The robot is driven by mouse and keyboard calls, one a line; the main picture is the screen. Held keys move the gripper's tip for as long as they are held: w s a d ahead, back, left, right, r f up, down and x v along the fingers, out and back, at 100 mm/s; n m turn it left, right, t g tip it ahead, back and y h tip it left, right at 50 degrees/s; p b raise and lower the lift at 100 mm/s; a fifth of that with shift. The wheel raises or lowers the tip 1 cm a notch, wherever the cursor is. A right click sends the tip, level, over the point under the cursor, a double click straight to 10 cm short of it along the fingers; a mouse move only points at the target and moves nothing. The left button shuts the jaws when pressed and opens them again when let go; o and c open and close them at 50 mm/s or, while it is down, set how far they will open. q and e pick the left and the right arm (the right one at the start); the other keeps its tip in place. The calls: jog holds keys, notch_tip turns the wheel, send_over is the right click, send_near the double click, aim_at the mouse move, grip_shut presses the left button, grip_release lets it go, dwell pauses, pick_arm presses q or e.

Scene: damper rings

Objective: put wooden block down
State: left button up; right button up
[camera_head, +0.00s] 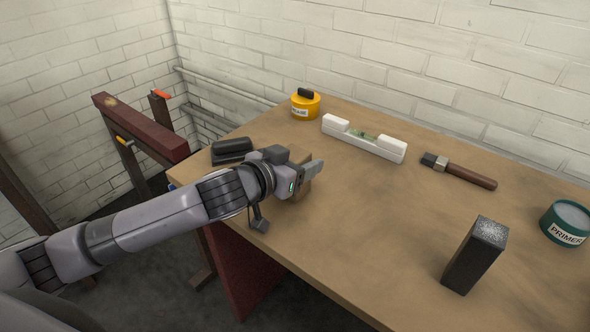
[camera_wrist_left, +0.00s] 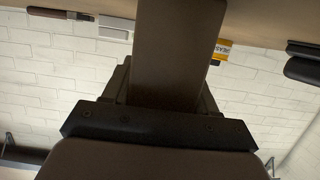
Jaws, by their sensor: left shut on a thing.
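The wooden block (camera_head: 301,156) is tan-brown and sits between the fingers of my left gripper (camera_head: 312,176), over the left part of the workbench (camera_head: 340,240). My left gripper is shut on it and partly hides it. In the left wrist view the block (camera_wrist_left: 178,55) stands as a broad brown shape from the gripper to the frame's top edge, where the bench shows. I cannot tell whether the block touches the bench top. My right gripper is not in view.
A black object (camera_head: 231,150) lies close left of the gripper. A yellow tin (camera_head: 306,106), a white level (camera_head: 362,141) and a brown-handled tool (camera_head: 465,174) lie along the back. A dark upright block (camera_head: 474,258) and a primer tin (camera_head: 566,224) stand right. The middle bench is clear.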

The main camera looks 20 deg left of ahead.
pick_arm(q)
notch_tip(320, 180, up, 20)
jog(key=p, duration=0.3)
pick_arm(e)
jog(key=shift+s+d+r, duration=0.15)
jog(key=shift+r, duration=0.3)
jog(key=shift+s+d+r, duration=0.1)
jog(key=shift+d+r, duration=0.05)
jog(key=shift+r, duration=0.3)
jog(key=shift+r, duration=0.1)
